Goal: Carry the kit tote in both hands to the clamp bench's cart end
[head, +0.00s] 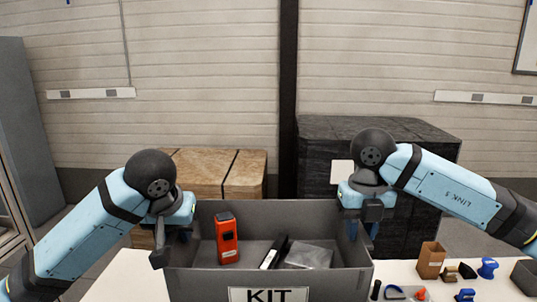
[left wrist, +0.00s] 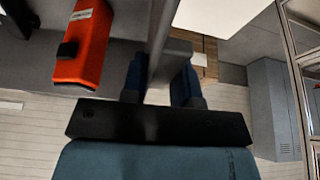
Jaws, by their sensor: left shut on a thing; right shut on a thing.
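The grey kit tote (head: 267,276) is in front of me in the head view, with a white KIT label on its near wall. Inside it are an orange device (head: 227,239), a black and white item (head: 272,253) and a clear bag (head: 308,255). My left gripper (head: 168,240) is shut on the tote's left wall. In the left wrist view its two blue fingers (left wrist: 160,80) straddle that wall, with the orange device (left wrist: 82,42) beside it. My right gripper (head: 364,228) is shut on the tote's right wall; its fingertips are partly hidden.
A white table (head: 395,274) spreads below and beside the tote. On its right lie a brown box (head: 430,260), blue clamps (head: 487,268) and other small parts. Behind stand a wrapped dark stack (head: 412,200) and brown cartons (head: 222,170). A grey cabinet (head: 28,130) is at left.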

